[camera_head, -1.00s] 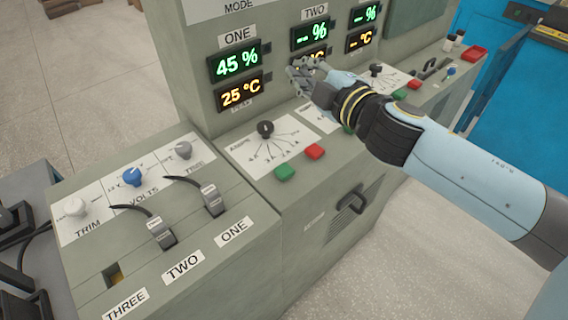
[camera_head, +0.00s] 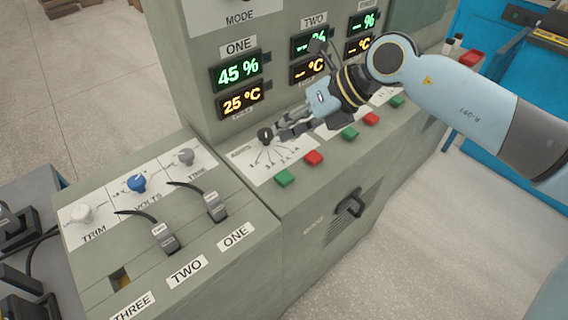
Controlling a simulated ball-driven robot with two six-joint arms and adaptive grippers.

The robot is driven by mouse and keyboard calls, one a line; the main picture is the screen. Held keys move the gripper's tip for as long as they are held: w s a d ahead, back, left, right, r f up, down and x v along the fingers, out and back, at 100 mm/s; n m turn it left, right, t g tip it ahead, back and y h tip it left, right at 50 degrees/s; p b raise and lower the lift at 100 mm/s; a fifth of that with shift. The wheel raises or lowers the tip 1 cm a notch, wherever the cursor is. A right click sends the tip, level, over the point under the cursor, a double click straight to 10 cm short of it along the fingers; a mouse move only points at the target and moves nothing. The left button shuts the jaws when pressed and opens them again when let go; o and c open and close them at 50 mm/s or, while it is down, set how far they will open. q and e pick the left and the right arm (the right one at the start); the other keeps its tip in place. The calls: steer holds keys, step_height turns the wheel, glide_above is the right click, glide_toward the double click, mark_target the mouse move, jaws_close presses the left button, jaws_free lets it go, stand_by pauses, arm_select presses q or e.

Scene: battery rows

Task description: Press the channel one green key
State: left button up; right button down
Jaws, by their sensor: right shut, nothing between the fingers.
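The channel one green key (camera_head: 284,178) is on the sloped console (camera_head: 262,212), left of a red key (camera_head: 313,158). Above it is a white panel with a black selector knob (camera_head: 265,136) on a marked dial. The display over this channel, labelled ONE (camera_head: 238,46), reads 45 % and 25 °C. My right gripper (camera_head: 281,134) is shut and empty, just right of the selector knob and above the green key. Whether its fingertips touch the knob or panel cannot be told. My left gripper is not in view.
Another green key (camera_head: 349,133) and red key (camera_head: 371,118) sit to the right under channel TWO. A lower left box has a blue knob (camera_head: 136,183), white and grey knobs, and two cabled plugs. A black handle (camera_head: 349,204) sticks out from the console front.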

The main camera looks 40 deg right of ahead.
steer(key=shift+f, duration=0.1)
steer(key=b, duration=0.7)
glide_above(285, 173)
step_height(285, 173, down, 7)
steer(key=shift+r, duration=0.1)
steer(key=shift+f+b, duration=0.45)
steer(key=shift+f, duration=0.45)
steer(key=shift+f, duration=0.4)
steer(key=shift+f+b, duration=0.4)
steer(key=shift+f, duration=0.05)
stand_by(0.7)
stand_by(0.3)
steer(key=shift+r+p, duration=0.9)
